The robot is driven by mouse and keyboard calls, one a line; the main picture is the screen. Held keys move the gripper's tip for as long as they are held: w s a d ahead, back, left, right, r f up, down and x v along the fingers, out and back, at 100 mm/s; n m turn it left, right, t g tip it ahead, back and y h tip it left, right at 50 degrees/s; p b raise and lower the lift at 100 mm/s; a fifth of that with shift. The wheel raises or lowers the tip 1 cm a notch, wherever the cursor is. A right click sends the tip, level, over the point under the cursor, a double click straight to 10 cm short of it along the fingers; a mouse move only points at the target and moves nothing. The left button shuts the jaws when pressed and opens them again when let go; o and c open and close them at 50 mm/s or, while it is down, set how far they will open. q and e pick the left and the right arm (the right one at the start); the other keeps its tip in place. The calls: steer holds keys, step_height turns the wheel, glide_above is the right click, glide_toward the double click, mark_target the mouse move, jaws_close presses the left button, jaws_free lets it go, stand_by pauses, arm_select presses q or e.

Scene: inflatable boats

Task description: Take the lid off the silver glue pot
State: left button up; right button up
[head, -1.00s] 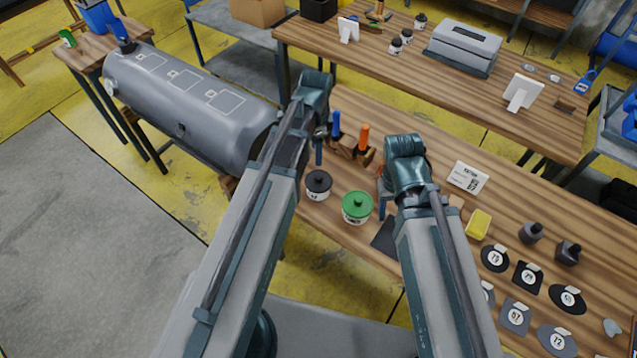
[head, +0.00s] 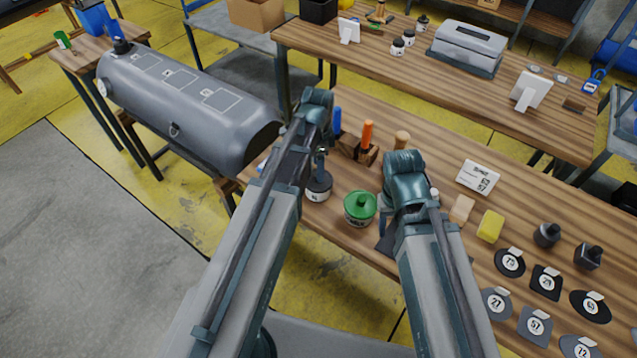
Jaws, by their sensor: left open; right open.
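A pot with a dark lid and knob (head: 318,188) stands near the left edge of the workbench. Its body carries a pale label and its colour is hard to tell. A pot with a green lid (head: 361,207) stands to its right, lid on. No pot is plainly silver in this view. My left gripper (head: 321,163) points down just above the dark-lidded pot; its fingertips are small and partly hidden by my arm, and contact cannot be told. My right gripper (head: 388,207) is right of the green-lidded pot, mostly hidden behind its own wrist. Both are open.
A wooden block with orange- and blue-handled tools (head: 366,153) stands behind the pots. A yellow block (head: 491,226), a white card (head: 478,178) and several numbered dark pieces (head: 510,262) lie to the right. A large grey boat tube (head: 185,105) is at left.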

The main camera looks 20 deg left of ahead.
arm_select(q)
step_height(320, 180, down, 3)
steer(key=shift+f+b, duration=0.1)
steer(key=shift+b, duration=0.9)
arm_select(e)
step_height(320, 180, down, 3)
steer(key=shift+r, duration=0.1)
arm_select(q)
steer(key=shift+r, duration=0.2)
steer(key=shift+c, duration=0.4)
jaws_close()
